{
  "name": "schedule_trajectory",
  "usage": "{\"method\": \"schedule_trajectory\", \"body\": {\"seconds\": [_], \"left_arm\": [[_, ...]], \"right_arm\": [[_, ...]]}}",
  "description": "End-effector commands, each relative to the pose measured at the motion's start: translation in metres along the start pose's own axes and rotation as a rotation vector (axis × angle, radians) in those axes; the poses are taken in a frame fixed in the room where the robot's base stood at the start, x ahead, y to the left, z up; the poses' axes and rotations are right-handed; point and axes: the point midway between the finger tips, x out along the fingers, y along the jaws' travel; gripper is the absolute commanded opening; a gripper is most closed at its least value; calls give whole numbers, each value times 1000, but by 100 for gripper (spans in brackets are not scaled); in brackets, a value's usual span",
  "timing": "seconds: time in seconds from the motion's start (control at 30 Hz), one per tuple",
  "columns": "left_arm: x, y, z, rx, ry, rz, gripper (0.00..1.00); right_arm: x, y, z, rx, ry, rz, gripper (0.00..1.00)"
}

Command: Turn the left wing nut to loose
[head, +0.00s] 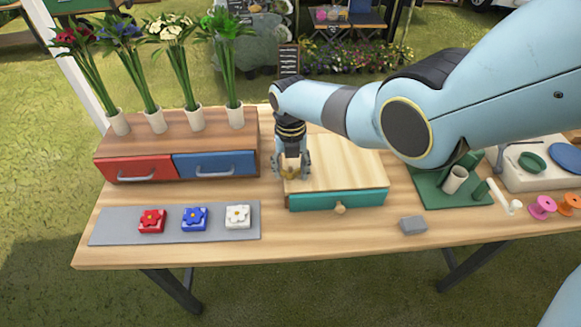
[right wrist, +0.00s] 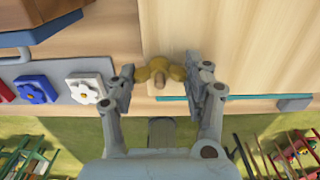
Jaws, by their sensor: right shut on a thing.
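The left wing nut (right wrist: 155,73) is brass-yellow with rounded wings and a short brownish stub in its middle. It sits at the left end of the wooden box with the teal drawer (head: 338,199). My right gripper (head: 293,170) points down over it, with one finger on each side. In the right wrist view the fingers (right wrist: 162,80) are closed on its wings. In the head view the nut shows only as a small golden patch between the fingers. My left gripper is not in view.
Left of the box are a cabinet with a red drawer (head: 138,168) and a blue drawer (head: 214,164), and a grey mat (head: 105,228) with flower blocks. A grey block (head: 412,225) lies to the right. A green tray (head: 430,197) stands farther right. The front strip of the table is clear.

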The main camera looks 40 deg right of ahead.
Motion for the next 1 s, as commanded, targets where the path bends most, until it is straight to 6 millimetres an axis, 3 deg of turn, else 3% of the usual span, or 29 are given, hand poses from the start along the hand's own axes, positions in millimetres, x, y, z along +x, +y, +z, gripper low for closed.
{"method": "schedule_trajectory", "body": {"seconds": [0.07, 0.1, 0.3, 0.67, 0.87, 1.0], "left_arm": [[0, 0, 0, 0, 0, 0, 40], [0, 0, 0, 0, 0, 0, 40], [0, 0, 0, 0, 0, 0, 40], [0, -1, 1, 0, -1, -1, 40], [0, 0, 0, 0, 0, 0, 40], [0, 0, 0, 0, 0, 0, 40]], "right_arm": [[1, 0, -1, -2, 2, 0, 18], [1, 0, -1, -2, 2, 0, 52], [0, 0, -1, -1, 1, 0, 75], [-4, 0, 0, 0, -1, 0, 75], [-26, 0, 1, 0, -3, 2, 75], [-53, 0, 1, -1, -4, 2, 75]]}}
